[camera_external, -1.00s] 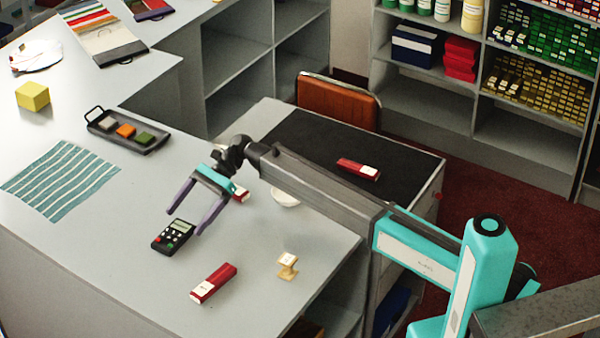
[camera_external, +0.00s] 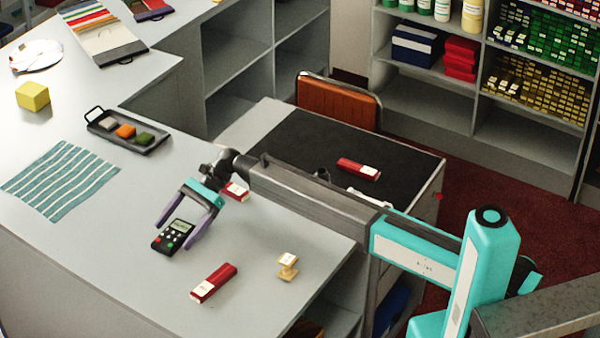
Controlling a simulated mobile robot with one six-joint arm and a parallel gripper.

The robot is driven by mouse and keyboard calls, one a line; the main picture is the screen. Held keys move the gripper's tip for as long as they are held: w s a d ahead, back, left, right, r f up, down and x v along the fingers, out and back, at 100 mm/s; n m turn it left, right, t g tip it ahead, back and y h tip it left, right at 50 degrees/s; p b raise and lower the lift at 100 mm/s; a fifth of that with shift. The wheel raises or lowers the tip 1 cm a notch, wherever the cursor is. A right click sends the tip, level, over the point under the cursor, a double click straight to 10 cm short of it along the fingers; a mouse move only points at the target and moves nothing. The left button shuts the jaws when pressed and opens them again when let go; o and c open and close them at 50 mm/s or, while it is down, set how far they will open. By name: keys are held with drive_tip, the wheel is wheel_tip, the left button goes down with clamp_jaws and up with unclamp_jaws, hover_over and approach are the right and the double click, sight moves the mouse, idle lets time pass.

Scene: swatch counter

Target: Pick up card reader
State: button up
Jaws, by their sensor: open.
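The card reader (camera_external: 174,237) is a small black handheld device with a screen and coloured keys, lying on the grey counter (camera_external: 130,290). My gripper (camera_external: 173,237) is open, with its two purple fingers pointing down toward the reader. One finger shows at the reader's upper left and the other at its right. In this view the reader appears between the fingertips. I cannot tell whether either finger touches it or how high the tips are above the counter.
A red and white box (camera_external: 214,283) and a small wooden stamp-like piece (camera_external: 288,266) lie to the right of the reader. Another red and white box (camera_external: 236,191) is beside my gripper. A striped cloth (camera_external: 60,180) and a dark tray (camera_external: 150,148) of coloured blocks lie further left and back.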

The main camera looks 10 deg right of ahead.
sight(177, 231)
drive_tip(key=c, duration=1.6)
drive_tip(key=shift+o, duration=0.2)
drive_tip(key=shift+r, duration=0.1)
drive_tip(key=shift+r+b, duration=0.8)
drive_tip(key=shift+r, duration=0.75)
drive_tip(key=s+d+b, duration=0.1)
drive_tip(key=s+d, duration=0.2)
drive_tip(key=d, duration=0.1)
drive_tip(key=s+d+r+b, duration=0.1)
drive_tip(key=s+d, duration=0.3)
drive_tip(key=s+d+b, duration=0.1)
drive_tip(key=s+d, duration=0.2)
drive_tip(key=d, duration=0.1)
drive_tip(key=shift+s+d+r, duration=0.15)
drive_tip(key=shift+r, duration=0.25)
